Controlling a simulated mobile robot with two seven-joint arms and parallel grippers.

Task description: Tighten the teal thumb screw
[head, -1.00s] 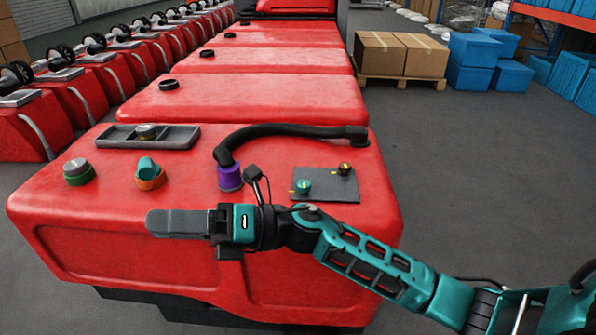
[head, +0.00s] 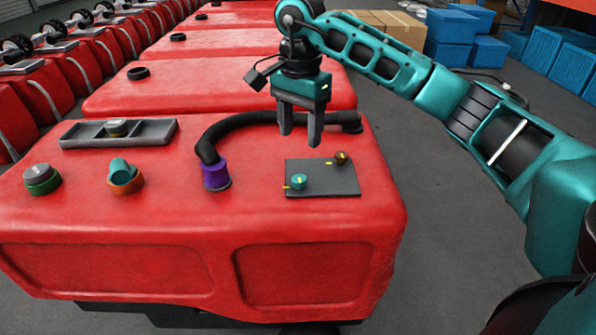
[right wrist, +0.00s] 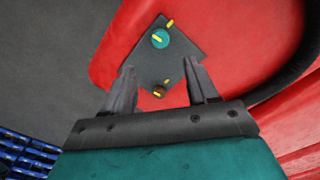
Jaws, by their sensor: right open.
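The teal thumb screw (head: 299,181) stands on a dark grey plate (head: 335,185) on the red tank top, with a yellow mark on it. A brown screw (head: 341,158) with a yellow mark sits at the plate's far right part. My right gripper (head: 300,142) is open, pointing down, above and behind the plate in the head view. In the right wrist view the teal screw (right wrist: 160,39) is beyond the fingertips (right wrist: 160,75), and the brown screw (right wrist: 159,91) lies between the fingers. The gripper holds nothing. My left gripper is not in view.
A black hose (head: 235,123) ends in a purple fitting (head: 216,176) left of the plate. An orange-based teal knob (head: 124,175), a green-based grey knob (head: 41,178) and a grey tray (head: 85,137) stand further left. The tank's front right top is clear.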

